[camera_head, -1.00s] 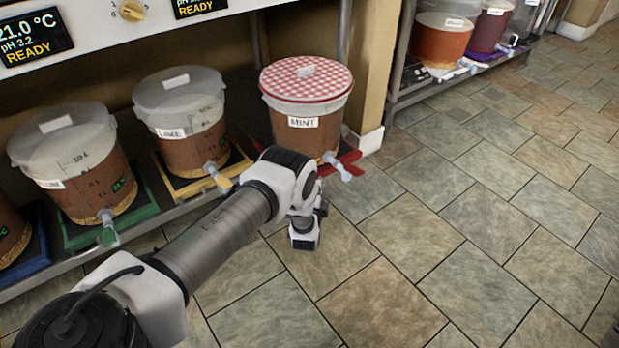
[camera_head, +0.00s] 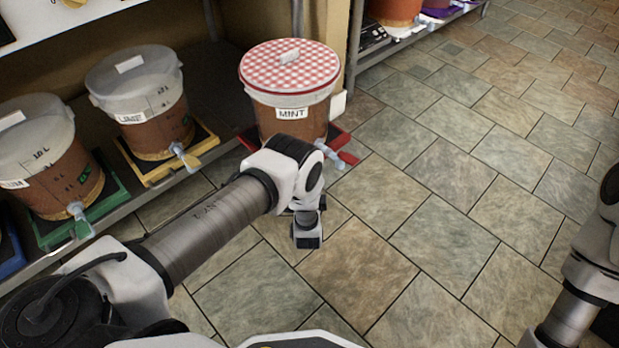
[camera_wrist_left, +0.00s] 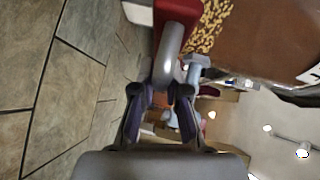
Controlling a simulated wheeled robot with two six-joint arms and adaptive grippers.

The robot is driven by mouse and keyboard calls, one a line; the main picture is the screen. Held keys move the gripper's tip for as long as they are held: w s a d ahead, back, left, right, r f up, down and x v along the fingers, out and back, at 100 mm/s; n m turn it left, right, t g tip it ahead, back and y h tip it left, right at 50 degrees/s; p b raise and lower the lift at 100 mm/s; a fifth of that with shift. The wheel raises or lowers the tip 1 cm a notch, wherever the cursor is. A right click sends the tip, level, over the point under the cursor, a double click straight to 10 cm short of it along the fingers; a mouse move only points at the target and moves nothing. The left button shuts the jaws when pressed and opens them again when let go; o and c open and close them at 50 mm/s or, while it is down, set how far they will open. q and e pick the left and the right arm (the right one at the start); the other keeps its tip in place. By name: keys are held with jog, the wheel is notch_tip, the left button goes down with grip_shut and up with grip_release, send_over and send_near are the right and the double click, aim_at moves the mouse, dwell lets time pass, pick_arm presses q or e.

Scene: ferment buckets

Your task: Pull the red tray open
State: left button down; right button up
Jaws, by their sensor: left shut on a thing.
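The red tray (camera_head: 344,158) carries the mint bucket (camera_head: 285,115), which has a red-checked lid and a pale tap. It protrudes past the shelf edge. In the left wrist view, the red tray front (camera_wrist_left: 170,22) is at the top with a grey curved handle (camera_wrist_left: 178,42). My left gripper (camera_wrist_left: 160,97) is shut on this handle, beside the bluish tap (camera_wrist_left: 198,66). In the head view my own arm hides the left fingers and the handle. My right arm shows at the right edge, with its gripper out of view.
On the shelf at the left stand the lime bucket (camera_head: 140,105) on a yellow tray (camera_head: 205,143) and another bucket on a green tray (camera_head: 115,200). A post and wall corner stand behind the mint bucket. The tiled floor (camera_head: 430,200) to the right is clear.

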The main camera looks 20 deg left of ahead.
pick_arm(q)
jog(key=c, duration=1.2)
grip_release()
jog(key=v, duration=1.2)
jog(key=shift+f, duration=0.1)
